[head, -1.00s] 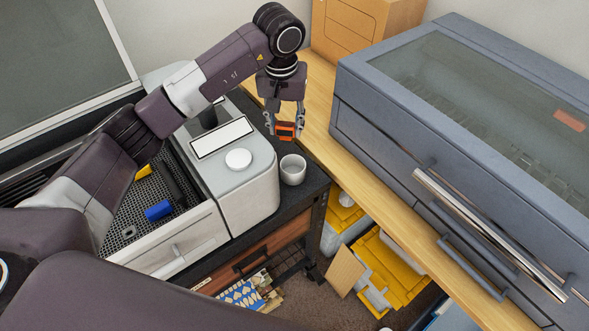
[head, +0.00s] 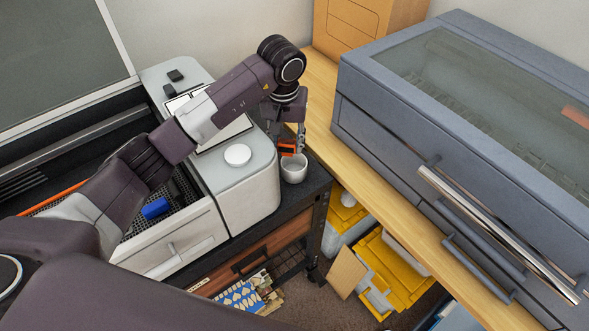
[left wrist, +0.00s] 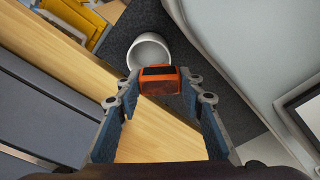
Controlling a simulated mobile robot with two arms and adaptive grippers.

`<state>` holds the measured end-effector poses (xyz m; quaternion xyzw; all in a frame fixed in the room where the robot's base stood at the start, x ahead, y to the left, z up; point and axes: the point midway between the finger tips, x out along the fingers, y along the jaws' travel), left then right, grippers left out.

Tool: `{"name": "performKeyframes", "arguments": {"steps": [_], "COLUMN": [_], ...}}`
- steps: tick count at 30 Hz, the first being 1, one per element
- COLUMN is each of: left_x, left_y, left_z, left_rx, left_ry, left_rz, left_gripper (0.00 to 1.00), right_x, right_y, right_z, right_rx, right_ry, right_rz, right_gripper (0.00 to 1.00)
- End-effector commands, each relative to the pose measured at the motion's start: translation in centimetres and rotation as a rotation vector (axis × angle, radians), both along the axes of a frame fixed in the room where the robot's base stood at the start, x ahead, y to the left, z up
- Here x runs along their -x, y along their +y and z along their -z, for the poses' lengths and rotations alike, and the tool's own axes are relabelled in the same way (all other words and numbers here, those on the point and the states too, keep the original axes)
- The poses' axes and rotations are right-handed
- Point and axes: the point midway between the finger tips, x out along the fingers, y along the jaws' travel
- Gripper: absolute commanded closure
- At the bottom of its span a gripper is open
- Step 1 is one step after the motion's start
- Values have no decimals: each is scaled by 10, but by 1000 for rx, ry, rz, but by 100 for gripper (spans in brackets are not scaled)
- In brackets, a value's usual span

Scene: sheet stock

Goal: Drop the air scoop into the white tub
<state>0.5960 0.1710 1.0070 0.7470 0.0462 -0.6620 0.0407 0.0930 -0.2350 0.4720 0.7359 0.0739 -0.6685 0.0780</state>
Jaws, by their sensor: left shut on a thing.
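The orange air scoop (left wrist: 159,82) with a dark opening is held between the fingertips of my left gripper (left wrist: 152,88) in the left wrist view. In the head view the scoop (head: 287,148) shows as a small orange piece at the tips of my left gripper (head: 286,143). The white tub (head: 294,171) stands upright on the dark bench top, just below and in front of the scoop. In the left wrist view the tub (left wrist: 149,47) lies just beyond the scoop, its open mouth partly hidden. My right gripper is not in view.
A white-grey machine (head: 235,165) with a round knob stands left of the tub. A wooden ledge (head: 355,165) and a large blue-grey cabinet (head: 400,150) are on the right. A blue block (head: 155,208) lies on the perforated bed at left. Yellow bins (head: 393,268) sit below.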

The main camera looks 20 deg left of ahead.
Motion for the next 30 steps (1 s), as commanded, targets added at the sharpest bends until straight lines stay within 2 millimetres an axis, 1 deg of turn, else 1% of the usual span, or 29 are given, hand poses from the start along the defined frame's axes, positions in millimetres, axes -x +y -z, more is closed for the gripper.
{"name": "performKeyframes", "arguments": {"steps": [2,3,7,8,16,20,23,30], "left_x": [0,0,0,0,0,0,2,8], "left_y": [0,0,0,0,0,0,0,-1], "left_z": [0,0,0,0,-1,-12,-29,-80], "left_rx": [0,0,0,0,0,0,-1,-2], "left_ry": [0,0,0,0,0,-3,-5,-5], "left_rz": [0,0,0,0,0,1,1,0], "left_gripper": [88,60,46,44,44,44,44,44], "right_x": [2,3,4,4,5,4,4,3], "right_y": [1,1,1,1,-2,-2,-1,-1], "right_z": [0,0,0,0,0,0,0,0], "right_rx": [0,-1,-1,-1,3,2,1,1], "right_ry": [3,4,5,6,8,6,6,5], "right_rz": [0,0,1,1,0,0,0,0], "right_gripper": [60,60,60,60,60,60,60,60]}}
